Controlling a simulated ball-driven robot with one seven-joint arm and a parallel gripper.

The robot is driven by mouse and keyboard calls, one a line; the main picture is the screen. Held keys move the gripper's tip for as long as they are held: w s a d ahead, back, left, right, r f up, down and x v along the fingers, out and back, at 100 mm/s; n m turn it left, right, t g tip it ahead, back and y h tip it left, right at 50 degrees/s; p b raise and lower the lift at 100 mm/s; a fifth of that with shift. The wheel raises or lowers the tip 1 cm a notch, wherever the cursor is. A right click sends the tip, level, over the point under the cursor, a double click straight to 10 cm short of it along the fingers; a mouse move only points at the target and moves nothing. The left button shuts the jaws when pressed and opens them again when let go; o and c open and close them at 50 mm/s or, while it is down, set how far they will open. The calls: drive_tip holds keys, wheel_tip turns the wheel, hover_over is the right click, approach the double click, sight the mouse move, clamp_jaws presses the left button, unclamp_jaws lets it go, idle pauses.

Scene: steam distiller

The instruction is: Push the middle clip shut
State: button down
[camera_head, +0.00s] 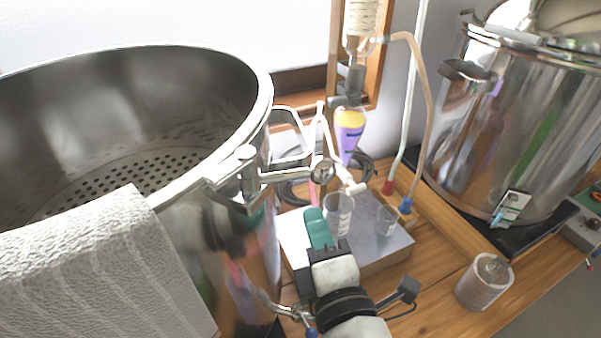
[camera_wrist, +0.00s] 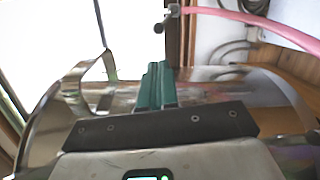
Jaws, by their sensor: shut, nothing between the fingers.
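The large open steel pot (camera_head: 262,95) fills the left of the head view. A metal clip-like fitting (camera_head: 247,172) sits on its rim, with an arm standing out to the right and a round end (camera_head: 323,171). I cannot tell for sure whether this is the middle clip. My gripper (camera_head: 314,212) is shut and empty, its green fingers together, just outside the pot wall and below that round end. In the wrist view the green fingers (camera_wrist: 156,68) point at a curved shiny surface; a bent metal loop (camera_wrist: 92,75) stands to their left. Contact is not visible.
A metal box (camera_head: 375,250) with clear beakers (camera_head: 339,213) stands right of my gripper. Behind it is a glass funnel (camera_head: 349,130) with yellow and purple liquid. A second steel pot (camera_head: 520,130) and a jar (camera_head: 484,283) are at right. A towel (camera_head: 110,265) hangs over the pot rim.

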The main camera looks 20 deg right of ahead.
drive_tip(key=w+d+p, duration=0.2)
drive_tip(key=w, duration=0.7)
drive_tip(key=shift+w, duration=0.4)
drive_tip(key=shift+w+d+r+p, duration=0.1)
drive_tip(key=shift+r+p, duration=0.1)
drive_tip(key=shift+p, duration=0.1)
